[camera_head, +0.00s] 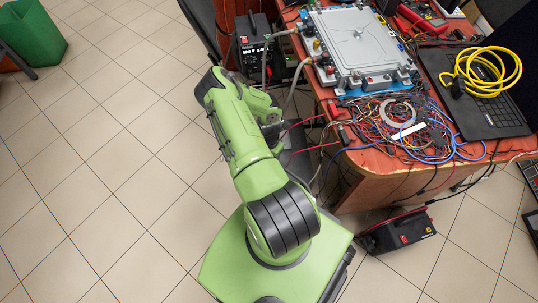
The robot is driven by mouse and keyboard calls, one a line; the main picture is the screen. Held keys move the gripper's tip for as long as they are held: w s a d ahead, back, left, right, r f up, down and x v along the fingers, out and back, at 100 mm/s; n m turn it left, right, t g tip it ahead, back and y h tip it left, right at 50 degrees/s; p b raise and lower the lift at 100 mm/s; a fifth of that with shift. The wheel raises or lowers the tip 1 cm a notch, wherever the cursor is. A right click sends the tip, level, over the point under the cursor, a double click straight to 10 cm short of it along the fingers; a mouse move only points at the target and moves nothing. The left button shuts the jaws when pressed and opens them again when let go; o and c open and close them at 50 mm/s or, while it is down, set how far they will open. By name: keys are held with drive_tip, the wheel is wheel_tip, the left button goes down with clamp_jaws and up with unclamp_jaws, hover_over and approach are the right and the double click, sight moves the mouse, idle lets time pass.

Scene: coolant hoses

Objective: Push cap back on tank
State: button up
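I cannot make out the cap. A black box (254,48) with white lettering stands at the table's left edge; a hose runs near it, and I cannot tell whether it is the tank. My green arm is folded in the middle of the view, left of the table. Dark parts at its far end (272,132) may be my gripper, mostly hidden behind the arm. I see nothing held there, and its fingers cannot be made out.
The red-brown table (358,160) carries a grey metal plate unit (362,45), tangled wires (385,122), and a laptop (478,100) with a yellow cable (487,72). A black box (397,232) lies on the floor. A green bin (32,32) stands upper left; left floor is clear.

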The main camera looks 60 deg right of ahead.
idle(0.4)
drive_tip(key=o, duration=1.1)
drive_tip(key=shift+o, duration=0.3)
drive_tip(key=shift+o, duration=0.8)
wheel_tip(320, 180, up, 7)
drive_tip(key=p, duration=0.7)
